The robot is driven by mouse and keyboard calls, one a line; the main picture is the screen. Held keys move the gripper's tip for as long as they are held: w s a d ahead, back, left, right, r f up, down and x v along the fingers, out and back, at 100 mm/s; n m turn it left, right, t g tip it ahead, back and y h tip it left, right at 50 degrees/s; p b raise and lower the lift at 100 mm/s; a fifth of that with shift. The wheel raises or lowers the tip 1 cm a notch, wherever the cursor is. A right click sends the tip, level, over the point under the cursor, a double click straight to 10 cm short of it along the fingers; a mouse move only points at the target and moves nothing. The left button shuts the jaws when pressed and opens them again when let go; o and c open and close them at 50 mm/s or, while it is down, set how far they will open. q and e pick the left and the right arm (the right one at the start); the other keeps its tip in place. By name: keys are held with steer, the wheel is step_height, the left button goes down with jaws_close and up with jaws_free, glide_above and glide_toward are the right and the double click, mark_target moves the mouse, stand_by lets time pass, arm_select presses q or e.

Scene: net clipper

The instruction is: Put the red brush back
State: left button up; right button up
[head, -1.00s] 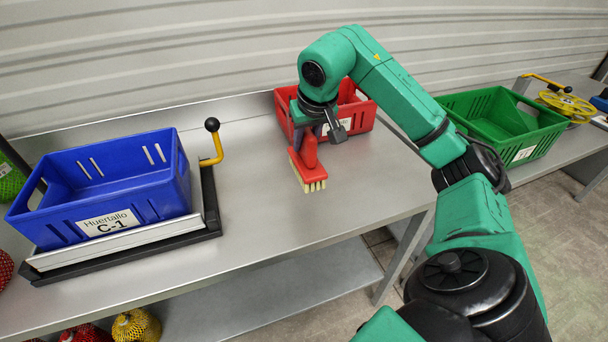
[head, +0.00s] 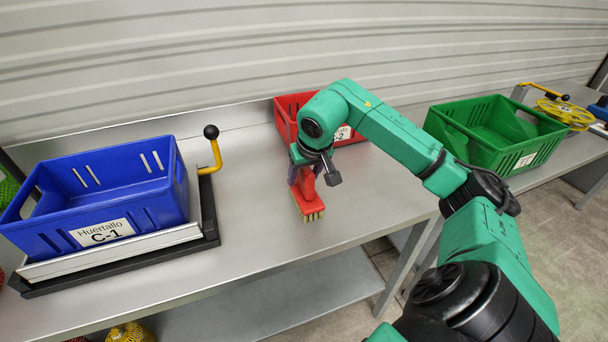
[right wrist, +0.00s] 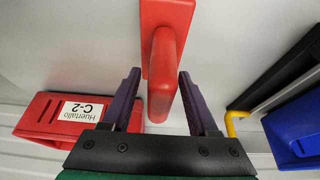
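The red brush (head: 307,198) stands bristles down, apparently on the metal counter (head: 250,235), in front of the red C-2 crate. In the right wrist view the brush (right wrist: 163,40) shows its red block and raised handle. My right gripper (right wrist: 160,73) has its purple fingers on either side of the handle, with narrow gaps visible; it looks open. In the head view the right gripper (head: 305,175) is directly above the brush and partly hides its handle. My left gripper is not in view.
The red crate (head: 286,118) stands behind the arm, against the back edge. A blue C-1 crate (head: 150,215) sits on a scale-like stand at left, beside a yellow lever (head: 217,155). A green crate (head: 470,145) and yellow reel (head: 565,112) are right. Counter around the brush is clear.

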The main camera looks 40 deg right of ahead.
steer(key=p+v, duration=0.1)
steer(key=v, duration=1.1)
